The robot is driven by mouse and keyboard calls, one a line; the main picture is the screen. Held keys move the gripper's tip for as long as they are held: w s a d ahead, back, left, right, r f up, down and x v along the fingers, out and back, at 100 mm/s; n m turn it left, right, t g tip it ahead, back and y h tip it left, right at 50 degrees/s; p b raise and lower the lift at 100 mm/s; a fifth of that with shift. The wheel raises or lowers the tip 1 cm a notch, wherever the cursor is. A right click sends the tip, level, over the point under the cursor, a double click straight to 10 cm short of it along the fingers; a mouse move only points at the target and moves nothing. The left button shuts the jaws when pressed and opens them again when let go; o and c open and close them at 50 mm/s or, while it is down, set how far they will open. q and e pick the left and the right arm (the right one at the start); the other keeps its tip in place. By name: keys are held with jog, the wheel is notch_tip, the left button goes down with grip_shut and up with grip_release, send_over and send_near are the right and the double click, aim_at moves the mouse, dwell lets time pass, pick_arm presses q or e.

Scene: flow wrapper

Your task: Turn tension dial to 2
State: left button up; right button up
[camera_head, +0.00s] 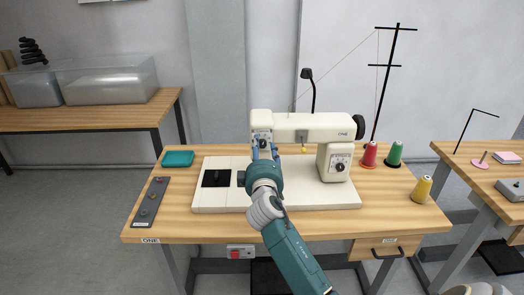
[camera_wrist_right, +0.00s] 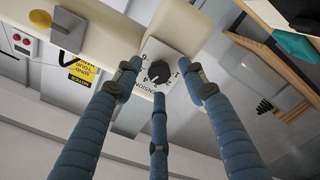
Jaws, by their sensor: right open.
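The cream sewing machine (camera_head: 310,127) stands on the wooden table. Its tension dial is a black knob (camera_wrist_right: 160,73) on a white plate with numbers and part of the word TENSION, on the left end of the machine's head. In the head view the dial plate (camera_head: 262,138) shows just above my right gripper (camera_head: 264,151). My right gripper is open, its blue fingers spread around the dial in the wrist view, with no clear contact. I cannot read which number the knob points to.
A second dial (camera_head: 340,163) sits on the machine's right pillar. Red (camera_head: 369,154), green (camera_head: 394,153) and yellow (camera_head: 422,189) spools stand on the right. A teal box (camera_head: 178,158) and a grey strip (camera_head: 151,202) lie on the left. A thin black lamp (camera_head: 309,88) rises behind the machine.

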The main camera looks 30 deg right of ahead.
jog(key=shift+w+d, duration=0.15)
grip_shut()
